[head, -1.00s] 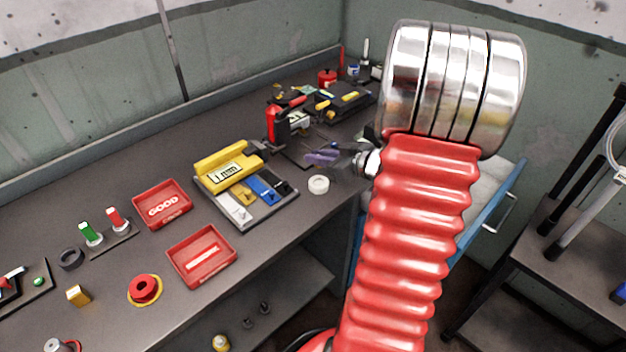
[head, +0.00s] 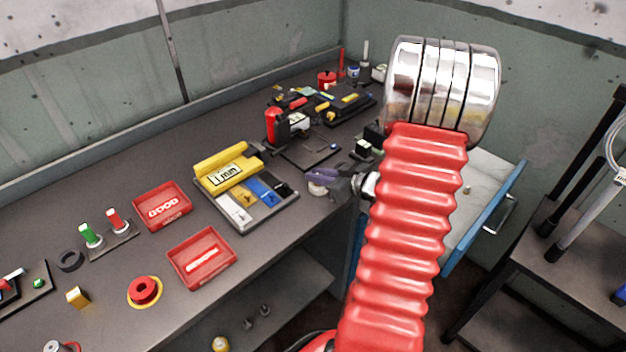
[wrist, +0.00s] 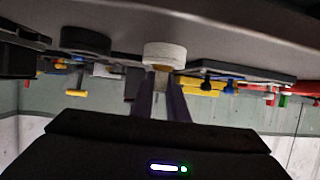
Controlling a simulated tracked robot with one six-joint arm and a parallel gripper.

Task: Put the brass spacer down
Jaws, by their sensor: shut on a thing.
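My gripper (head: 322,175) has purple fingers and is low over the bench, by the white ring (head: 317,189) at its right front edge. In the wrist view, which is upside down, the fingers (wrist: 162,82) point at the white ring (wrist: 165,52). A small brownish patch between the fingers looks like the brass spacer, but it is mostly hidden. My gripper is shut on it. I cannot tell whether the spacer touches the ring or the bench.
The yellow "1 min" stand (head: 228,177) and its grey tray (head: 241,223) are left of my gripper. A black mat (head: 310,153) lies behind it. Red trays (head: 201,262) are further left. A blue-edged open drawer (head: 490,205) is at right.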

